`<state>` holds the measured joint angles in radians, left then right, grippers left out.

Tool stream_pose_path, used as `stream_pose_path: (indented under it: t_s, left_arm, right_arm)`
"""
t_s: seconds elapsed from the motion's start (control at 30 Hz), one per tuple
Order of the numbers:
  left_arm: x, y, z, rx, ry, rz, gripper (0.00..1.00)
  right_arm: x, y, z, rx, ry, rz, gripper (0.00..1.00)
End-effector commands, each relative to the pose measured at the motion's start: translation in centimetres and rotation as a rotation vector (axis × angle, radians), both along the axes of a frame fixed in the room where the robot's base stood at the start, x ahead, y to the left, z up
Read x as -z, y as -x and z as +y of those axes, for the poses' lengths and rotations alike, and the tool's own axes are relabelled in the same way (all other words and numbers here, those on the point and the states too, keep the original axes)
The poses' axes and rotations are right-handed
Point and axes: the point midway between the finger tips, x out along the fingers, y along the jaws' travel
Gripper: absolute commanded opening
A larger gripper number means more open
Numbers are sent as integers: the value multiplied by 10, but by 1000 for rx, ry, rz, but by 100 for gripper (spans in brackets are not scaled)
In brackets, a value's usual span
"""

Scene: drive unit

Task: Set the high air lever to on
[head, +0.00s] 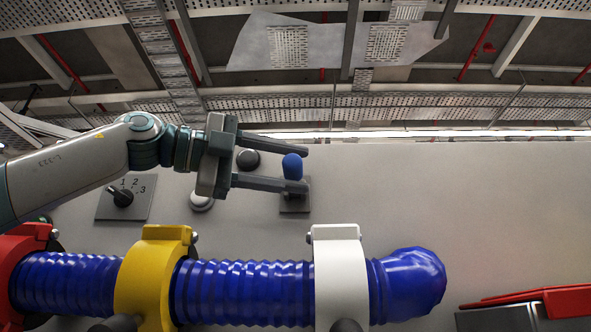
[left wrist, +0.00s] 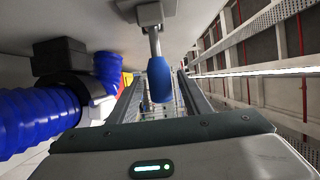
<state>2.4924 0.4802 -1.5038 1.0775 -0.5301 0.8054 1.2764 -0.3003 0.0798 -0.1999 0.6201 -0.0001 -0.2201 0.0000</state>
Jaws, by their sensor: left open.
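The high air lever (head: 292,167) has a blue knob and stands out from a small grey base plate (head: 296,202) on the wall panel. In the left wrist view the blue knob (left wrist: 158,80) hangs on a metal stem from its base (left wrist: 148,12). My left gripper (head: 320,170) comes in from the left and is open. In the head view its two fingers lie above and below the knob; in the wrist view the knob shows between them. I cannot tell whether a finger touches it. My right gripper is not in view.
A thick blue corrugated hose (head: 245,292) runs below, held by red, yellow (head: 150,280) and white (head: 340,280) clamps. A rotary switch (head: 123,197) marked 1, 2, 3 and round knobs (head: 248,160) sit left of the lever. The panel right of the lever is clear. A red-edged part (head: 530,300) is lower right.

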Motion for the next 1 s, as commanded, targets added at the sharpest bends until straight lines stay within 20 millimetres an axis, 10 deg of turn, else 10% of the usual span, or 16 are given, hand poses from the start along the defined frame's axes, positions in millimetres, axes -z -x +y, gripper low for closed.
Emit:
stream_pose_path:
  t_s: [0.6,1.0]
  left_arm:
    - [2,43,105,-1,3,0,44]
    - [1,61,148,-1,1,0,44]
  right_arm:
    - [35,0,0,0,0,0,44]
    - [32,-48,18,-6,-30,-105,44]
